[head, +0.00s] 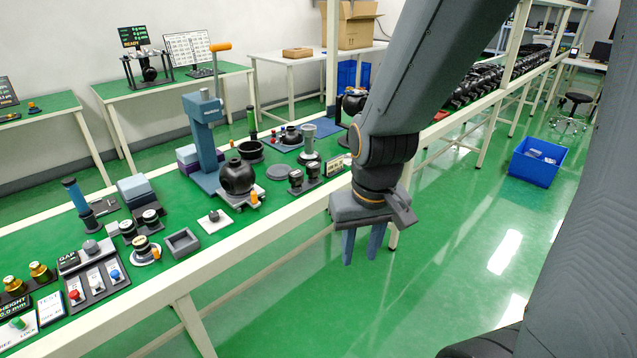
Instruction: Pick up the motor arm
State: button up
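My gripper (361,246) hangs at the middle of the head view, in front of the workbench's front edge and over the green floor. Its two blue-grey fingers point down and stand apart, with nothing visible between them. I cannot tell for sure which part is the motor arm. Small dark motor-like parts (304,178) sit on the green bench left of my gripper. Another similar pair (128,231) sits farther left. A black round unit (237,177) stands on a pale base near the bench's middle.
The long green workbench (215,255) has a pale front rail. A blue press (203,140) with an orange handle rises from it. An empty grey tray (182,242) lies near the front. A blue bin (535,162) stands on the floor at right. Open floor lies below my gripper.

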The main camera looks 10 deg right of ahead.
aim_at(313, 169)
jog(key=z, duration=0.65)
jog(key=i, duration=1.45)
